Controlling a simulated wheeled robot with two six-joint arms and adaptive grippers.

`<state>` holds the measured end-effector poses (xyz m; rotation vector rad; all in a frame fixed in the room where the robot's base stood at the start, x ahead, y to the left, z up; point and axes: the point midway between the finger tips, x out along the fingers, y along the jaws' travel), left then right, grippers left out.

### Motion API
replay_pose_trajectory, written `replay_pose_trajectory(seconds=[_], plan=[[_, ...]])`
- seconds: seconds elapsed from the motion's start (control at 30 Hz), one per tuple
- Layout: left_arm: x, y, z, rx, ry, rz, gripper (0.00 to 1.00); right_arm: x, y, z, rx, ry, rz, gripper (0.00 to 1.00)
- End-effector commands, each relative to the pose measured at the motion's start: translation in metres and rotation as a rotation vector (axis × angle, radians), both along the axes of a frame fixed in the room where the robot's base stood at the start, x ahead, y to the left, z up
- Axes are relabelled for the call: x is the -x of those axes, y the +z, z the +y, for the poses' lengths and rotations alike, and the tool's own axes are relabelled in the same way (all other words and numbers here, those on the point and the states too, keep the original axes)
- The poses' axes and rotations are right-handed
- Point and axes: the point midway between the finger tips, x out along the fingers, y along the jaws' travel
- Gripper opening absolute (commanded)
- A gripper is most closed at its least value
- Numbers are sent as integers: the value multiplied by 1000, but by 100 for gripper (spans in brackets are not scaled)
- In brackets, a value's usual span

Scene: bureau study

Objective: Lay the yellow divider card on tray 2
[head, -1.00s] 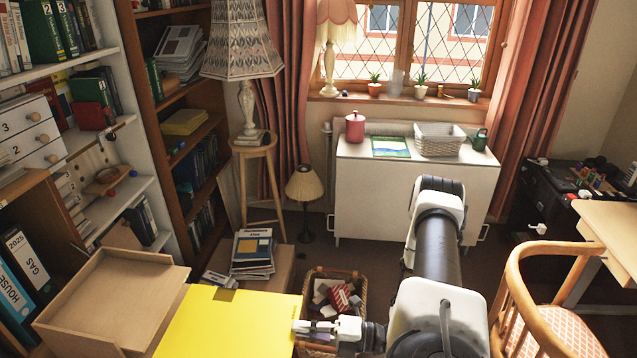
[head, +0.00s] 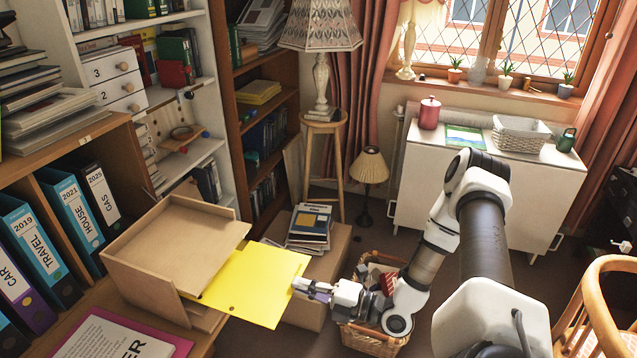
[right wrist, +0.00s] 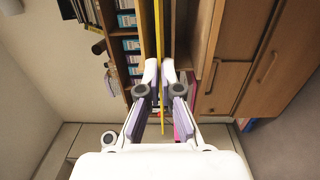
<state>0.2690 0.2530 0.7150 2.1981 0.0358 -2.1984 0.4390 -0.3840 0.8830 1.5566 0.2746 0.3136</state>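The yellow divider card (head: 262,285) is a flat sheet, roughly level, in the head view. My right gripper (head: 304,287) is shut on its right edge. In the right wrist view the card (right wrist: 158,45) shows edge-on between the fingertips (right wrist: 160,75). A wooden stack of trays (head: 175,248) stands on the desk left of the card. The card's left part passes beneath the top tray's right edge and is hidden there. I cannot tell which level it is at or whether it touches; no tray numbers are readable. My left gripper is not in view.
A pink folder (head: 115,335) lies on the desk in front. A wicker basket (head: 372,340) is on the floor below my right arm. A box with books (head: 308,228) stands behind the card.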

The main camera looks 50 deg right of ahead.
Motion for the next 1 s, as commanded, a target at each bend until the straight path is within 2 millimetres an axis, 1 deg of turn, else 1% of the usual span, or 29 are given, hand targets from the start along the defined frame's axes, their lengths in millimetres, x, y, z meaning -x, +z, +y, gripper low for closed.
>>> replay_pose_trajectory(seconds=[0.03, 0.43, 0.9, 1.0], plan=[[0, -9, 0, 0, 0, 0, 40, -6, -4, 3, 1, 4, -4, 0], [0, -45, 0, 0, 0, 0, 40, -50, -4, 21, 1, 3, -4, 0], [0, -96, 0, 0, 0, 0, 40, -102, -5, 43, 2, 3, -3, 0], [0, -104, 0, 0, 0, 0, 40, -111, -4, 46, 3, 2, -3, 0]])
